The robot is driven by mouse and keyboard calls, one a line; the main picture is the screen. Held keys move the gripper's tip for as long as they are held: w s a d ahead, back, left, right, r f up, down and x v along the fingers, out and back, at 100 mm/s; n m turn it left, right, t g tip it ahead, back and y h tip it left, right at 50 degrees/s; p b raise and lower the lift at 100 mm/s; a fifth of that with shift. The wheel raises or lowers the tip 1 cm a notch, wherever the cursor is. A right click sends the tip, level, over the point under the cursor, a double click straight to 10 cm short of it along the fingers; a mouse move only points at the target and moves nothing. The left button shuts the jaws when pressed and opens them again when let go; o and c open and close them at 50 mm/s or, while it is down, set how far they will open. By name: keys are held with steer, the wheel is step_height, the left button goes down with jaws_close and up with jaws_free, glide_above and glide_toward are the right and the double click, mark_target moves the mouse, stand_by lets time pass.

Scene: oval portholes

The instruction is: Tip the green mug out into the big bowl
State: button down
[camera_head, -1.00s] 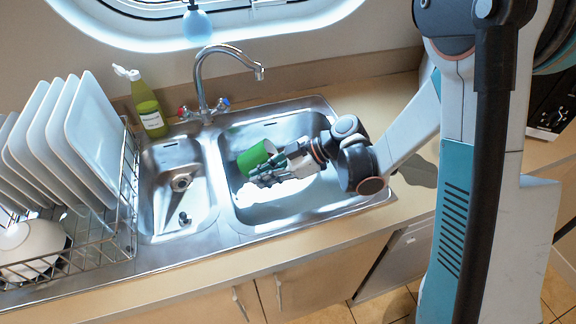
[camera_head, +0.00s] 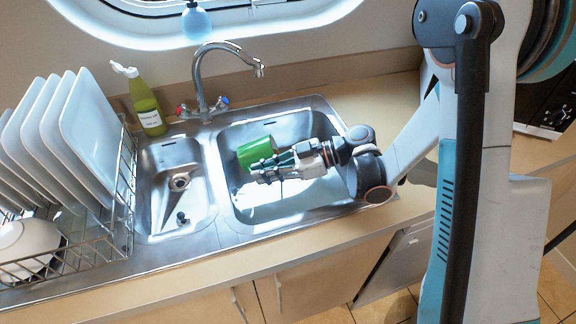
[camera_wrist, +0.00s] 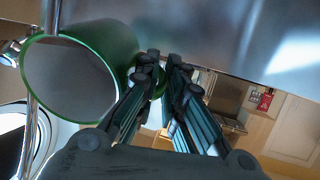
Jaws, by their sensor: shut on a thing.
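The green mug (camera_head: 257,152) is tilted well over on its side above the larger right-hand sink bowl (camera_head: 240,203). My gripper (camera_head: 270,168) is shut on it, seemingly at its handle, and reaches in from the right. In the wrist view the mug (camera_wrist: 122,42) is at the upper left, its round mouth and pale inside facing the camera. I see no contents in it there. The gripper fingers (camera_wrist: 162,75) are close together beside its wall. The drain of the larger bowl cannot be made out.
The tap (camera_head: 205,85) arches behind the sink, with a green bottle (camera_head: 148,105) to its left. The smaller basin (camera_head: 165,212) is left of the larger one. A dish rack (camera_head: 128,190) with white plates (camera_head: 88,135) and a white bowl (camera_head: 28,245) stands further left.

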steer(key=shift+w+d+r+y+b, duration=0.1)
steer(key=shift+d+r+y+b, duration=0.15)
steer(key=shift+d+y+b, duration=0.85)
